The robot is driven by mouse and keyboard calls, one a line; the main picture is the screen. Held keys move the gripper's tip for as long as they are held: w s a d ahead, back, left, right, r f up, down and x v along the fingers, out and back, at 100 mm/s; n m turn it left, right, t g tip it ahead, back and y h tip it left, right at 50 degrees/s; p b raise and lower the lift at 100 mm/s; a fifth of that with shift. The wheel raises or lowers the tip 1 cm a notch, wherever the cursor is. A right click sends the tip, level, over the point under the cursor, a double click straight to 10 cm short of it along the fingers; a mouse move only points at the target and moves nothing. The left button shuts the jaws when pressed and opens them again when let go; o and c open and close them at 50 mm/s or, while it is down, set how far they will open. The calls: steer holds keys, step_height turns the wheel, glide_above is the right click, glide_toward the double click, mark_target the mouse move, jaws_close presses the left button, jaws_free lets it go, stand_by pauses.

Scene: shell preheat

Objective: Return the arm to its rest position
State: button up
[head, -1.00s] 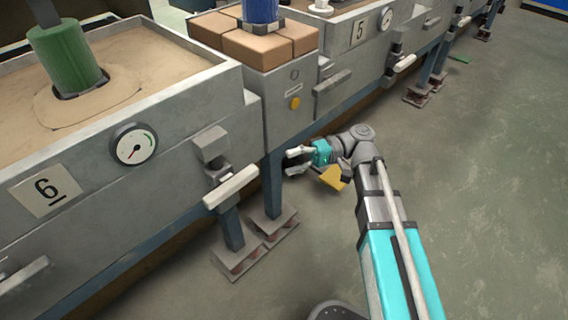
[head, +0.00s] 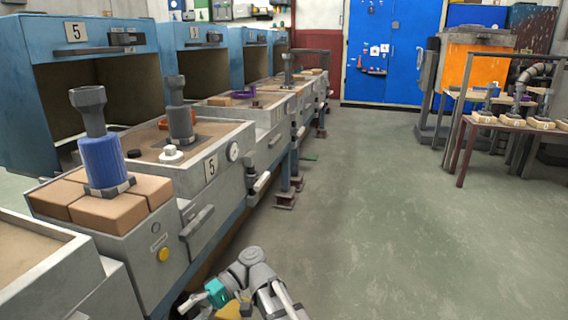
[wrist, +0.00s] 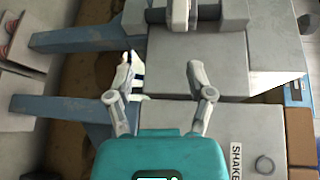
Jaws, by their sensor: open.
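My gripper (head: 192,302) shows at the bottom of the head view, low beside the grey bench front, at the end of my folded arm. In the wrist view my gripper (wrist: 165,75) has its two fingers spread apart with nothing between them. The grey bench side and a blue leg (wrist: 85,38) lie beyond the fingers. The fingers look apart from the bench, though the exact gap cannot be told.
A blue cylinder (head: 102,160) stands on tan blocks on the bench section with the yellow button (head: 163,254). The station marked 5 (head: 211,167) has a gauge and handles. Open floor (head: 400,230) lies to the right. A table (head: 510,130) stands at far right.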

steer(key=w+d+r+m+t+h+p, duration=0.1)
steer(key=w+d+m+t+h+p, duration=0.4)
steer(key=d, duration=0.8)
steer(key=w+d+r+m+t+h+p, duration=0.1)
steer(key=d+t+h+p, duration=0.15)
steer(key=d+p, duration=0.75)
steer(key=w+d+r+m+t+h+p, duration=0.1)
steer(key=w+d+m+t+h+p, duration=0.25)
steer(key=d, duration=1.25)
step_height(320, 180, up, 37)
steer(key=p, duration=3.6)
steer(key=shift+s+a+r+n+t+p, duration=0.15)
steer(key=shift+a+r+n+t+p, duration=0.05)
steer(key=shift+a+n+t+p, duration=0.2)
steer(key=shift+d, duration=0.1)
steer(key=shift+c, duration=0.2)
steer(key=shift+c, duration=0.6)
